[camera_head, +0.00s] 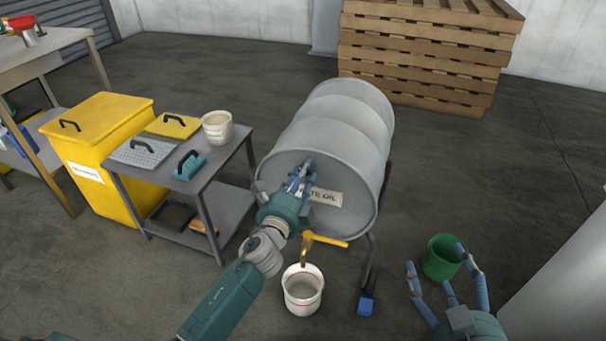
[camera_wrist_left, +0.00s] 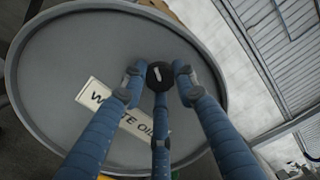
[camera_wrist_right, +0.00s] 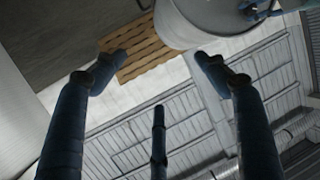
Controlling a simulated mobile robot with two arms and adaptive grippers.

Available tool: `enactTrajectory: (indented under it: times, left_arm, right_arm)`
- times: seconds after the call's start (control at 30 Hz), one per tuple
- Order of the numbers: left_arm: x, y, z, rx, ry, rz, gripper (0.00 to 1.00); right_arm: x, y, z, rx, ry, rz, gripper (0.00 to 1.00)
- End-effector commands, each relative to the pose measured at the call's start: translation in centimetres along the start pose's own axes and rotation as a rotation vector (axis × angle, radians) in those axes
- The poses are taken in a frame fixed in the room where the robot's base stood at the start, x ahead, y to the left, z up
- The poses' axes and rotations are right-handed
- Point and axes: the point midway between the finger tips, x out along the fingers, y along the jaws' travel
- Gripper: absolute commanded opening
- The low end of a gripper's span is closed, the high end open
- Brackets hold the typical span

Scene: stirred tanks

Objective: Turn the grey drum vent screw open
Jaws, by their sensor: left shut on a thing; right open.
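The grey drum (camera_head: 335,120) lies on its side on a stand, its flat end facing me, with a "WASTE OIL" label (camera_wrist_left: 115,108). The dark round vent screw (camera_wrist_left: 158,74) with a pale mark sits on that end, above the label. My left gripper (camera_head: 303,172) has its blue fingers closed around the screw, and in the left wrist view they press in from both sides and below. In the head view the fingers hide the screw. My right gripper (camera_head: 444,285) is open and empty at the lower right, beside a green bucket (camera_head: 442,257).
A yellow tap (camera_head: 325,240) sticks out below the drum end, above a white bucket (camera_head: 302,290) on the floor. A grey cart (camera_head: 190,180) and a yellow bin (camera_head: 100,150) stand to the left. Wooden pallets (camera_head: 425,55) are stacked behind.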

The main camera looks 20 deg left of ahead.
Motion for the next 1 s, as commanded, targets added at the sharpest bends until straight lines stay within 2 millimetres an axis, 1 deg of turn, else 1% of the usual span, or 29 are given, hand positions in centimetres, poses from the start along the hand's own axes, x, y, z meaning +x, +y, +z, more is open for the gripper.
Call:
enactTrajectory:
  times: [0.03, 0.17, 0.5, 0.7, 1.0]
  left_arm:
    - [-0.3, 0.4, -1.0, -0.051, 0.016, 0.006, 0.03]
    - [-0.3, 0.3, -0.9, -0.170, 0.015, 0.007, 0.03]
    - [-0.2, 0.1, -0.9, -0.411, 0.014, 0.006, 0.03]
    - [-0.2, 0.1, -0.8, -0.490, 0.013, 0.006, 0.03]
    - [-0.2, 0.0, -0.8, -0.529, 0.013, 0.005, 0.03]
  right_arm:
    - [0.0, 0.0, 0.1, 0.000, -0.007, 0.000, 0.73]
    - [-0.1, 0.1, 0.9, 0.000, -0.040, 0.002, 0.73]
    - [-1.0, 0.5, 4.2, 0.000, -0.182, 0.011, 0.73]
    - [-1.5, 0.7, 5.5, 0.000, -0.239, 0.014, 0.73]
    - [-1.8, 0.8, 6.3, 0.000, -0.270, 0.016, 0.73]
